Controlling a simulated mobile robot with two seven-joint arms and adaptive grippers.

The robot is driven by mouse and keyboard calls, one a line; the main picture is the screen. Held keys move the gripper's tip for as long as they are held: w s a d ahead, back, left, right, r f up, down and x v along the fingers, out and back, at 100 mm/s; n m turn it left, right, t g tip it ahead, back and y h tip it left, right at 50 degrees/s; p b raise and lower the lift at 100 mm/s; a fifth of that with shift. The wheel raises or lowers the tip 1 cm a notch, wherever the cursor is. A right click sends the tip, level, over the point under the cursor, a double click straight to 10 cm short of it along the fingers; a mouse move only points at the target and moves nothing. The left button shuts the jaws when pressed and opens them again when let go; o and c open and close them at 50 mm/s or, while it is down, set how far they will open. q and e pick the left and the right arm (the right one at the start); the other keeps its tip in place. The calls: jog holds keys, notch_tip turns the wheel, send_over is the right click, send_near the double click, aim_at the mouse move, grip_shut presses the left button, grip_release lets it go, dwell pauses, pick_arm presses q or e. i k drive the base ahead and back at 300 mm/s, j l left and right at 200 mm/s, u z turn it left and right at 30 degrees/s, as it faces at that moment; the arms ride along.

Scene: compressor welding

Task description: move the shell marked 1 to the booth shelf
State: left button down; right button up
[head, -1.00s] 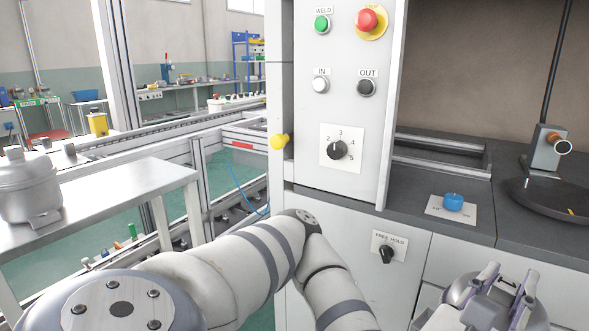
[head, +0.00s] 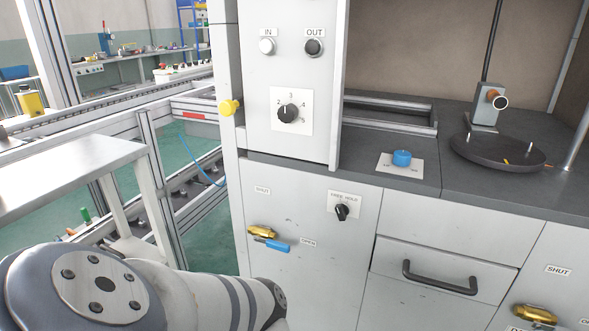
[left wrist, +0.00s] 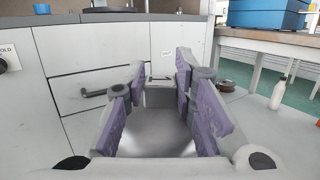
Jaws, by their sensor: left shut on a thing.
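My left gripper (left wrist: 155,105) has its purple-padded fingers on either side of a smooth grey metal shell (left wrist: 155,135), held low in the left wrist view. In the head view only my left arm shows at lower left; neither gripper is in that view. The booth's dark grey worktop (head: 465,190) runs across the right side, above white cabinet fronts. I cannot tell which surface is the booth shelf.
A dark round turntable (head: 500,153) with pins and a blue knob (head: 402,158) stand on the worktop. A control panel (head: 292,70) rises at its left. A drawer handle (head: 440,278) and valve levers stick out below. A bare metal table (head: 70,175) stands left.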

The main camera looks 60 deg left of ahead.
aim_at(81, 156)
jog(key=j+u, duration=0.15)
jog(key=u, duration=0.3)
jog(key=k+j+u, duration=0.1)
jog(key=u, duration=0.4)
jog(key=j+u, duration=0.25)
jog(key=u, duration=0.2)
jog(key=j+u, duration=0.15)
jog(key=u, duration=0.3)
jog(key=i+j+u, duration=0.1)
jog(key=u, duration=0.35)
